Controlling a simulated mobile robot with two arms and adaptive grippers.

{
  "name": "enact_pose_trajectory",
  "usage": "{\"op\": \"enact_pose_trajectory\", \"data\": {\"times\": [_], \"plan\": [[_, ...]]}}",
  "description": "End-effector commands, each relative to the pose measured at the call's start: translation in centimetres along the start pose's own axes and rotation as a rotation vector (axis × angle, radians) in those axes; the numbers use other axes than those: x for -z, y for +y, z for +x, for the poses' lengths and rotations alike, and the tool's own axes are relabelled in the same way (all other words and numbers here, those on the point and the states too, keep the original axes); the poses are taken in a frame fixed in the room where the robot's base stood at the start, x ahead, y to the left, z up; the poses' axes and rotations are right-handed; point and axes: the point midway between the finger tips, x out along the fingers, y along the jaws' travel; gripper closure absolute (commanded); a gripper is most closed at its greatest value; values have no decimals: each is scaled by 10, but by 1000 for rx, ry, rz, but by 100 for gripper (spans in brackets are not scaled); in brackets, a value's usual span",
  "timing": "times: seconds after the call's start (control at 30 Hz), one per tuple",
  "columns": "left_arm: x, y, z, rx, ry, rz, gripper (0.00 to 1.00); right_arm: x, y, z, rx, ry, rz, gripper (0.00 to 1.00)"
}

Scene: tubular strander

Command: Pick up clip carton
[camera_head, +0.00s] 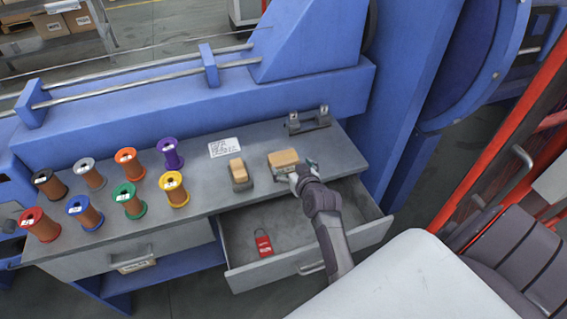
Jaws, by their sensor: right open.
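A small tan carton (283,158), which looks like the clip carton, sits on the grey bench top near its right part. My right gripper (296,175) is open at the carton's near right side, with the arm reaching up from below. The gripper overlaps the carton's front corner in the picture. I cannot tell whether its fingers touch the carton. My left gripper is not in view.
A tan-topped grey block (239,175) stands left of the carton. A white card (223,147) and a dark metal bracket (308,121) lie behind. Several coloured spools (132,199) fill the bench's left. The open drawer (245,276) below holds a red padlock (263,243).

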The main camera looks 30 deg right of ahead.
Motion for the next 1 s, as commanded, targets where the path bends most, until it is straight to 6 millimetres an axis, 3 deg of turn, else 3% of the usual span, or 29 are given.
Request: {"op": "enact_pose_trajectory", "data": {"times": [0.6,0.87,1.0], "plan": [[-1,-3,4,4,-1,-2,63,-1,-2,70,1,-1,0,0],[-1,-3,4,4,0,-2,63,-1,-2,73,1,-2,0,0],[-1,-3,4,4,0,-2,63,-2,-2,73,1,-2,0,20]]}}
